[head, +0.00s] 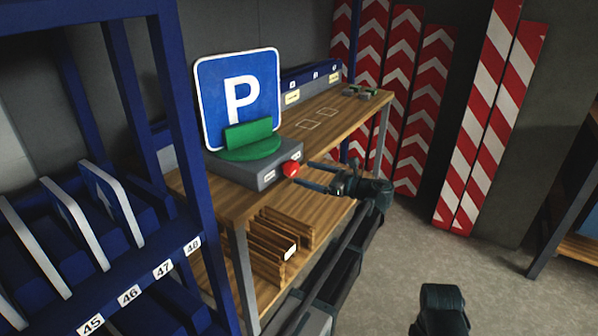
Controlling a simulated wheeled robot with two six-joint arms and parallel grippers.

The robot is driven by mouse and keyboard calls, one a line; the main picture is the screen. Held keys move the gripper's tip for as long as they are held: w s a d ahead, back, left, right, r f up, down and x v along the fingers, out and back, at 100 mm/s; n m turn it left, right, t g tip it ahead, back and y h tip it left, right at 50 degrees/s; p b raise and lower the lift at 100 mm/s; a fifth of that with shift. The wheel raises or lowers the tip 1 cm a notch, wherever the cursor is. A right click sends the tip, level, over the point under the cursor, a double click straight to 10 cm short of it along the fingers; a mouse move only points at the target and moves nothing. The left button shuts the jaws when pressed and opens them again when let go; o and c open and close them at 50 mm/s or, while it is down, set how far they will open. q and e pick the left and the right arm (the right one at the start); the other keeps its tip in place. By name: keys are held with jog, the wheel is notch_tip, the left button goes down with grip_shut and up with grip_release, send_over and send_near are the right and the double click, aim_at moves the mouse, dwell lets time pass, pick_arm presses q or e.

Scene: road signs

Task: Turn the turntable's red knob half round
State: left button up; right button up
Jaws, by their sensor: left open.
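The turntable is a grey box (232,175) on the wooden bench, with a green round plate (240,152) on top. A blue parking sign (212,98) with a white P stands upright on the plate, behind a green block (248,134). The red knob (291,169) is on the box's right front side, between two small white labels. My left gripper (302,172) is open and points left at the knob, its fingertips close to it on either side. I cannot tell whether they touch it. The right gripper's fingers do not show.
A blue rack (190,150) with numbered slots stands at the left. Wooden boards (272,245) sit below. Red-white striped panels (485,110) lean behind. Floor is free at right.

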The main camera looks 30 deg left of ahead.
aim_at(296, 170)
pick_arm(q)
jog(key=shift+a, duration=1.85)
jog(key=c, duration=1.4)
jog(key=shift+o, duration=0.2)
